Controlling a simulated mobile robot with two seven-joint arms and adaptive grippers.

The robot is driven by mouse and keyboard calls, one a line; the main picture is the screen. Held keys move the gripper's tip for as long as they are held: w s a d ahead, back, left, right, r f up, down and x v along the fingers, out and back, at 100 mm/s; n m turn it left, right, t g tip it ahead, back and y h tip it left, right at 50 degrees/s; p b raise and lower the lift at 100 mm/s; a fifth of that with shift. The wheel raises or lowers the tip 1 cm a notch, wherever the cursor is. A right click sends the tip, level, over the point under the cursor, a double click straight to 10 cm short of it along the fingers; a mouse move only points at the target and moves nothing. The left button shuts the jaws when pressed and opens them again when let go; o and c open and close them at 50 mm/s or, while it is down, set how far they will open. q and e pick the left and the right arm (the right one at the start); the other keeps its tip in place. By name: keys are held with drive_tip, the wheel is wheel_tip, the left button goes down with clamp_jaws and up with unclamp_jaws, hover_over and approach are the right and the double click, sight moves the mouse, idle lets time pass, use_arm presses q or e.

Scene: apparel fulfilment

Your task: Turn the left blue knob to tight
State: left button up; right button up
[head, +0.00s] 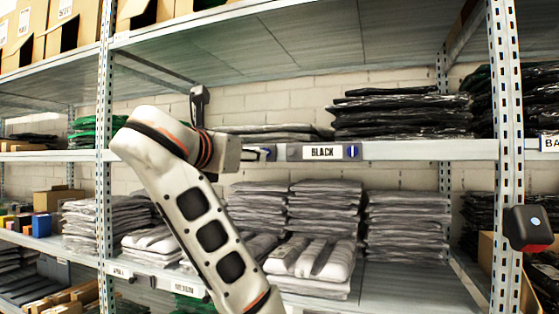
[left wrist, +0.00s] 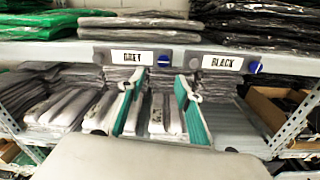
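The left blue knob (left wrist: 163,60) sits at the right end of the GREY label holder (left wrist: 130,56) on the shelf edge. A second blue knob (left wrist: 255,67) is at the right end of the BLACK label holder (left wrist: 222,62); it also shows in the head view (head: 352,152). My left gripper (left wrist: 160,80) is open and empty, its two teal-padded fingers apart, with the left knob just beyond and between the tips. In the head view my left gripper (head: 262,153) is at the shelf edge, left of the BLACK label, and hides most of the GREY label. My right gripper is not in view.
Black bagged garments (head: 400,115) lie on the shelf above the labels. Grey folded garments (head: 325,215) are stacked on the shelf below. A perforated steel upright (head: 508,150) stands at the right, another (head: 104,150) at the left.

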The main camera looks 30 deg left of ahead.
use_arm(q)
drive_tip(key=b+x, duration=0.2)
drive_tip(key=x, duration=0.5)
drive_tip(key=shift+w+d+r+h+b, duration=0.25)
drive_tip(key=shift+w+h+b, duration=0.05)
drive_tip(key=shift+w+b, duration=0.05)
clamp_jaws()
